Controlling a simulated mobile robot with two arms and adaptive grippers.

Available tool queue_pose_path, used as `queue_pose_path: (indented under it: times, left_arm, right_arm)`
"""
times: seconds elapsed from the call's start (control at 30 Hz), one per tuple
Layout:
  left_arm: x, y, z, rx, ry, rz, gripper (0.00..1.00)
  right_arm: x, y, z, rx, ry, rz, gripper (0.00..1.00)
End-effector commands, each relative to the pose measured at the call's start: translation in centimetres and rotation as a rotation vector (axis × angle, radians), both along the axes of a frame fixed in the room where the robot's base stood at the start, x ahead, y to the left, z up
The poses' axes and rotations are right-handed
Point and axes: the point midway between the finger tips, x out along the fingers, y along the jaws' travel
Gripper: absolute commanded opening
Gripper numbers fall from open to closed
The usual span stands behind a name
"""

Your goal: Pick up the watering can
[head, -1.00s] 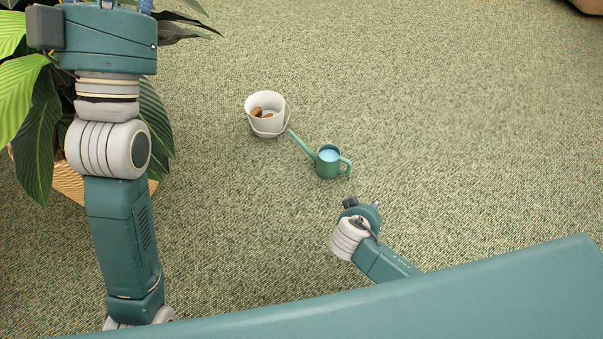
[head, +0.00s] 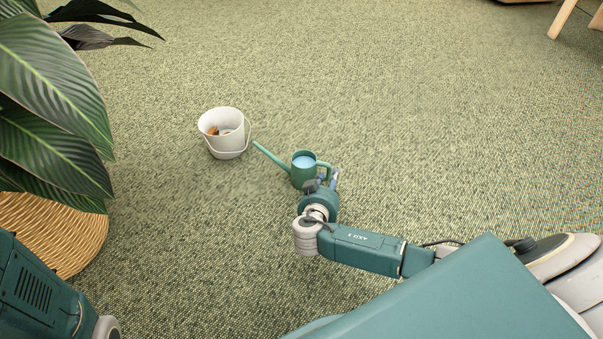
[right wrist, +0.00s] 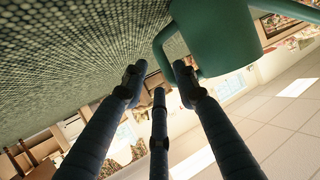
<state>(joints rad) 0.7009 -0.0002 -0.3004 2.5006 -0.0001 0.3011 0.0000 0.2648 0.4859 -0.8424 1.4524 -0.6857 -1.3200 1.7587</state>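The green watering can (head: 304,172) stands upright on the carpet, with blue showing in its open top. Its spout points left towards the bucket and its handle is on the right. My right gripper (head: 322,182) is at the handle side of the can. In the right wrist view the three fingers of my right gripper (right wrist: 155,78) are spread. The can's handle (right wrist: 158,48) is at the tips, close to the right finger; I cannot tell whether they touch. The can body (right wrist: 215,35) is just beyond. My left gripper is out of view.
A white bucket (head: 226,134) with orange-brown items inside stands just left of the spout. A leafy plant (head: 50,90) in a woven basket (head: 45,228) is at the left. A wooden leg (head: 562,18) shows at the top right. The carpet right of the can is clear.

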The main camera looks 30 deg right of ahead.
Motion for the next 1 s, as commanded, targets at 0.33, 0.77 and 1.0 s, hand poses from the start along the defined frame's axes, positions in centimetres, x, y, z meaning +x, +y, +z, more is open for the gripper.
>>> queue_pose_path:
  times: [0.33,0.77,1.0]
  left_arm:
    - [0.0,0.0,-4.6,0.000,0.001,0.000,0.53]
    - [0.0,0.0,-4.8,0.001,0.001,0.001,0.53]
    - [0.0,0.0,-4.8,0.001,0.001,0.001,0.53]
  right_arm:
    - [3.0,-2.3,-2.2,-0.002,-0.001,0.000,0.29]
    - [3.6,-2.8,-2.1,0.000,0.001,0.000,0.17]
    - [3.6,-2.8,-2.1,0.000,0.001,0.000,0.00]
